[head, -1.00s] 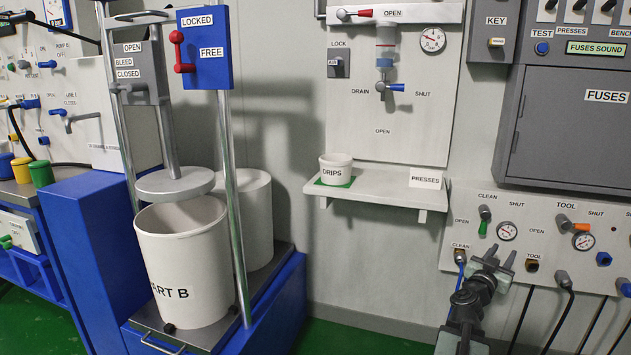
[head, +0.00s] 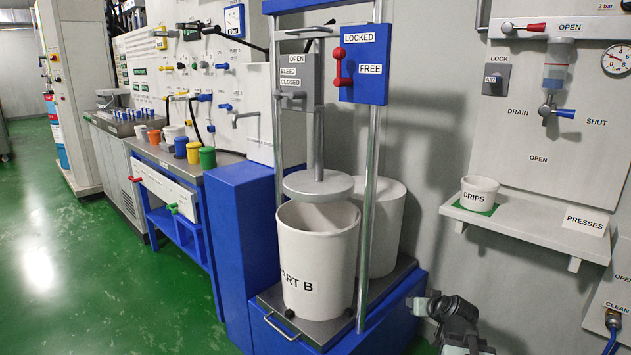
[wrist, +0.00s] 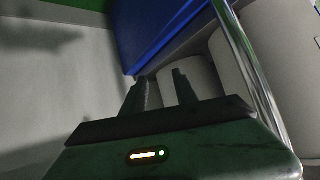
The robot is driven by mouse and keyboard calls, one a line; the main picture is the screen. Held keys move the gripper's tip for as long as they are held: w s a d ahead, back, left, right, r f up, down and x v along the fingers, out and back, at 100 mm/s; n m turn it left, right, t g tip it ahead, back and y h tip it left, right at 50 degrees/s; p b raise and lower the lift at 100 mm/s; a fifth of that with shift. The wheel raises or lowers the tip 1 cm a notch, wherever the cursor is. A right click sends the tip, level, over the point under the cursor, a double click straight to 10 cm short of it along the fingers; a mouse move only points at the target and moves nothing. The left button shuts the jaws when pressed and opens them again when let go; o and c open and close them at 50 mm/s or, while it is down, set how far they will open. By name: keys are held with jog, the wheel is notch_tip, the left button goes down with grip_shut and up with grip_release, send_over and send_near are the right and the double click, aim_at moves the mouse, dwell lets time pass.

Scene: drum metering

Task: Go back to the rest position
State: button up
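My gripper (wrist: 161,88) shows in the wrist view with its two dark fingers apart and nothing between them. In the head view my arm is low, right of the blue drum press, and the fingers are hard to make out there. The white drum marked "ART B" (head: 318,262) stands upright on the press base under a round grey plate (head: 318,185). A second white drum (head: 385,235) stands behind it. In the wrist view a blue panel or base (wrist: 165,30) and a metal post (wrist: 243,55) lie beyond the fingers.
A shelf (head: 535,226) with a white "DRIPS" cup (head: 480,193) juts from the wall at right. A blue bench (head: 178,228) with coloured cups is at left. Green floor (head: 75,265) is open at far left.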

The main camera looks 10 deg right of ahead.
jog(key=s+a+f+n+g+y+p, duration=0.1)
jog(key=s+a+f+g, duration=0.2)
jog(key=a, duration=0.6)
jog(key=s+a+f+n+g+y, duration=0.1)
jog(key=s+a+f+g, duration=0.2)
jog(key=a, duration=0.5)
jog(key=s+a+g+h+p, duration=0.2)
jog(key=s+a+g, duration=0.3)
jog(key=s+a, duration=0.3)
notch_tip(320, 180, up, 37)
jog(key=p, duration=3.7)
jog(key=shift+d+y, duration=0.3)
jog(key=shift+d, duration=0.15)
jog(key=shift+r, duration=0.1)
